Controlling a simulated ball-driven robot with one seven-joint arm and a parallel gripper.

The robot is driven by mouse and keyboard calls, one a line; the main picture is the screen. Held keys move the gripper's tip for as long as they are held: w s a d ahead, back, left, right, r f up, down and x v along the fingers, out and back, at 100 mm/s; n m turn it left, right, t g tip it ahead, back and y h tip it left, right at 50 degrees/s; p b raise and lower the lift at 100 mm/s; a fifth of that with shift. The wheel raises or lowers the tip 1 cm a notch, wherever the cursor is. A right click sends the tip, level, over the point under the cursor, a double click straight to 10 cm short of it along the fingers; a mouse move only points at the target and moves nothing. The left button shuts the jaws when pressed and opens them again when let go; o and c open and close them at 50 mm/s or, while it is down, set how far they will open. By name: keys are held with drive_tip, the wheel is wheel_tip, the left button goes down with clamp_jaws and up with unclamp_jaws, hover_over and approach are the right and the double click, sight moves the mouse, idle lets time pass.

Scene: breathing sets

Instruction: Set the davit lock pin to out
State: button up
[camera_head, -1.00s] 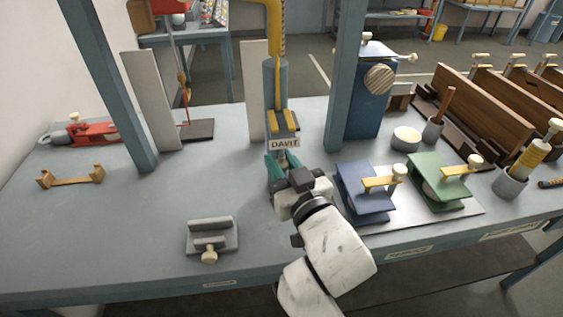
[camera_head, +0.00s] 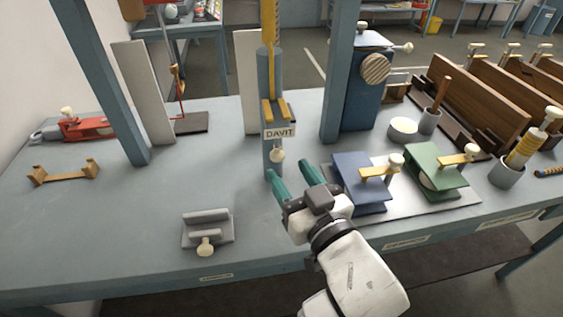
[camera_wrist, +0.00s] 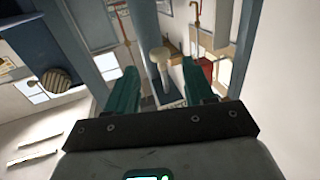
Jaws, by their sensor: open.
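The davit is a blue-grey post (camera_head: 269,78) with a yellow arm (camera_head: 269,25) and a DAVIT label (camera_head: 279,132). The lock pin's pale round knob (camera_head: 277,156) sticks out of the post's front, just below the label. My gripper (camera_head: 288,171) is open and empty, in front of the post and a little below the knob. In the wrist view the pale knob (camera_wrist: 159,54) and its stem appear between the two green fingertips (camera_wrist: 158,67), apart from both. How far the pin is drawn out I cannot tell.
A blue clamp block (camera_head: 360,178) and a green one (camera_head: 436,165) stand close to the right of my gripper. A grey bracket (camera_head: 208,228) with a pale knob lies at the front left. Blue uprights (camera_head: 114,90) flank the post. The table between is clear.

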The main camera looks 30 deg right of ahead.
drive_tip(key=shift+s+a+b, duration=0.15)
drive_tip(key=shift+s+b, duration=0.15)
drive_tip(key=shift+s, duration=1.85)
